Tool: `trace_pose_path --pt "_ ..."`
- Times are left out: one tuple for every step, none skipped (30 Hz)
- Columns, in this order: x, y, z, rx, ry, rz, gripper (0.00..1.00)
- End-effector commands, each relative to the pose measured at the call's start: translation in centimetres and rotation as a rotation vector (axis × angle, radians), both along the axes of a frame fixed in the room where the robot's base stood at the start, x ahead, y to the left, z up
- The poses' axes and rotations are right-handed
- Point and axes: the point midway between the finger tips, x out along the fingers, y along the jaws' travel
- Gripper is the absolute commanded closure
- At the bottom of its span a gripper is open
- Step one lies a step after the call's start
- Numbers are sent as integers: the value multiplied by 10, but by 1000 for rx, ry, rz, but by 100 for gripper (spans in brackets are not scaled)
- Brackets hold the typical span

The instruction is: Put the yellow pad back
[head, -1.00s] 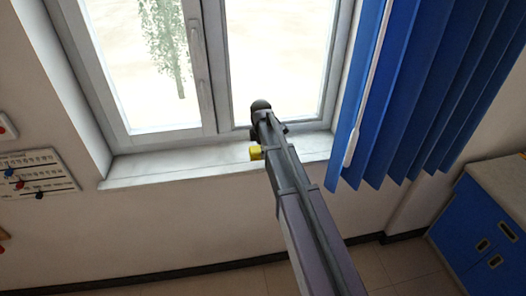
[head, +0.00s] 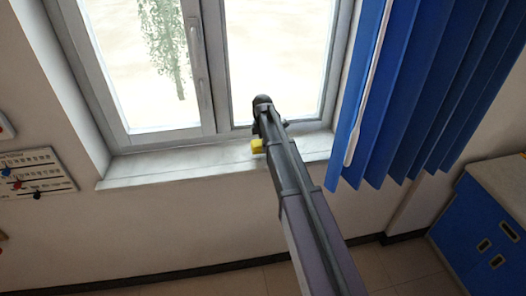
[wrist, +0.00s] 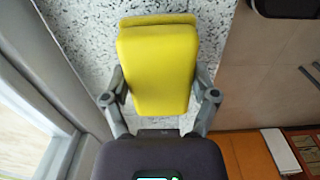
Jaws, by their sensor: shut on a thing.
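The yellow pad (wrist: 158,70) is a thick block that fills the middle of the wrist view. My gripper (wrist: 160,97) is shut on it, with one finger at each side. In the head view a small part of the yellow pad (head: 257,146) shows left of my arm's end, in front of the windowsill (head: 150,166). In the wrist view a speckled pale surface (wrist: 75,35) lies behind the pad. I cannot tell whether the pad touches it.
The window frame (head: 207,70) stands behind the sill. Blue vertical blinds (head: 420,90) hang close to the right of my arm. A panel with small coloured pieces (head: 35,172) is on the left wall. A blue cabinet (head: 480,235) stands at right. The sill's left part is clear.

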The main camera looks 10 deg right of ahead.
Motion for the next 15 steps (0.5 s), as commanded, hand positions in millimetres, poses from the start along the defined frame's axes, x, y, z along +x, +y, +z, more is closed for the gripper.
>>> trace_pose_path --pt "-1 0 -10 0 0 0 62" --pt "-1 0 -12 0 0 0 62" --pt "-1 0 -16 0 0 0 62" --pt "-1 0 -18 0 0 0 62" --pt "-1 0 -20 0 0 0 62" --pt "-1 1 -23 0 0 0 62" --pt "-1 1 -25 0 0 0 62" --pt "-1 1 -26 0 0 0 62" --pt "-1 1 -27 0 0 0 62" --pt "-1 1 -28 0 0 0 62" --pt "-1 1 -29 0 0 1 62" --pt "-1 1 -29 0 0 1 62" --pt "-1 1 -29 0 0 1 62" --pt "-1 1 -29 0 0 1 62" --pt "-1 1 -29 0 0 1 62"
